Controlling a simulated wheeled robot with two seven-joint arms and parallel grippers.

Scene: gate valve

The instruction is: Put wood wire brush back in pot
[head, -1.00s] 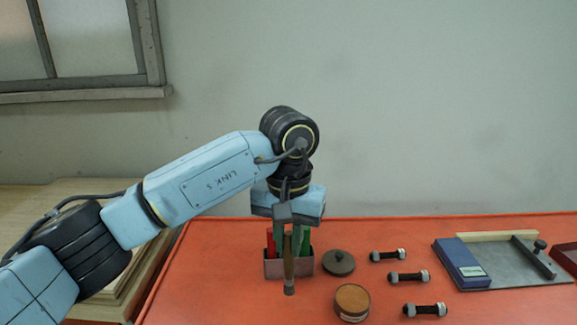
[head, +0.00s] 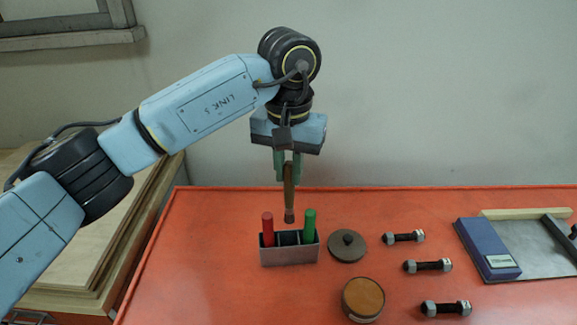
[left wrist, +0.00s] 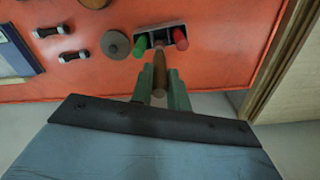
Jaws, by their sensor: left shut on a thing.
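My left gripper (head: 288,178) points down and is shut on the wood wire brush (head: 289,196), a slim brown wooden handle with a darker lower end. The brush hangs upright above the pot (head: 290,256), a grey metal box with compartments. In the head view its lower end shows just above the pot's rim, apart from it. In the left wrist view the brush (left wrist: 160,72) sits between the green fingers (left wrist: 160,92), with the pot (left wrist: 140,50) beyond. The pot holds a red handle (head: 267,229) at left and a green handle (head: 309,226) at right; its middle looks empty. My right gripper is out of view.
A dark round lid (head: 347,247) lies right of the pot, with a round wooden-topped tin (head: 363,299) in front. Bolts with nuts (head: 427,266) lie further right, then a blue box (head: 487,250) on a grey plate. The orange table (head: 205,265) left of the pot is clear.

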